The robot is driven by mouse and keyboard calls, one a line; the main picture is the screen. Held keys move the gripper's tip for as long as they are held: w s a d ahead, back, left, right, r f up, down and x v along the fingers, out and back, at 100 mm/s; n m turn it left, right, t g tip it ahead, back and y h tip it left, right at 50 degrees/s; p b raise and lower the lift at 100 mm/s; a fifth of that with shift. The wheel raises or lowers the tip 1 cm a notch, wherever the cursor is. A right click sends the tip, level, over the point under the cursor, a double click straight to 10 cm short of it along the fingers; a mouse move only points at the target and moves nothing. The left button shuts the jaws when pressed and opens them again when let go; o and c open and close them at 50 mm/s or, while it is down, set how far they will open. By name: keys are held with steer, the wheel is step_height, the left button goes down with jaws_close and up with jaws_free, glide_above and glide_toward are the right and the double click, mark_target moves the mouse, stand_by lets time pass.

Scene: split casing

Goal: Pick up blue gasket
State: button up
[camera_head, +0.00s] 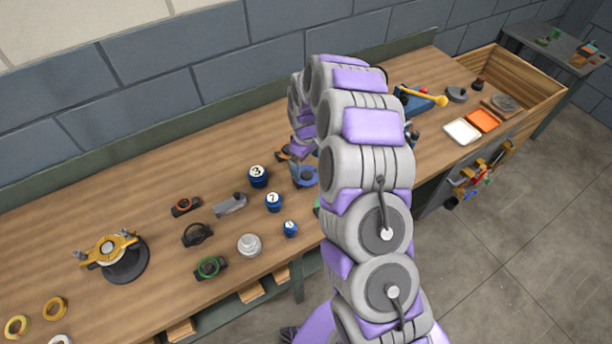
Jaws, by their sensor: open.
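A blue part (306,178) lies on the bench just below the end of my arm. It is partly hidden, and I cannot tell for sure whether it is the blue gasket. No other clear blue ring shows. My arm arches up and over the bench, and its end, with my gripper (301,158), points down close above or beside the blue part. The jaws are open, but they are small and partly covered by my own arm, so contact with the part cannot be told.
Blue numbered weights (258,176) and a silver stepped weight (249,245) stand left of the arm. A yellow-topped casing (110,250) and yellow rings (55,308) lie farther left. A wooden tray (520,75) is at the right. The back left bench is clear.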

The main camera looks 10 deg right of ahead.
mark_target(306, 174)
step_height(306, 174, down, 5)
steer(key=shift+s+d+f+b, duration=0.1)
steer(key=shift+s+d+b, duration=0.05)
steer(key=shift+b, duration=0.25)
steer(key=shift+c, duration=0.4)
steer(key=c, duration=0.7)
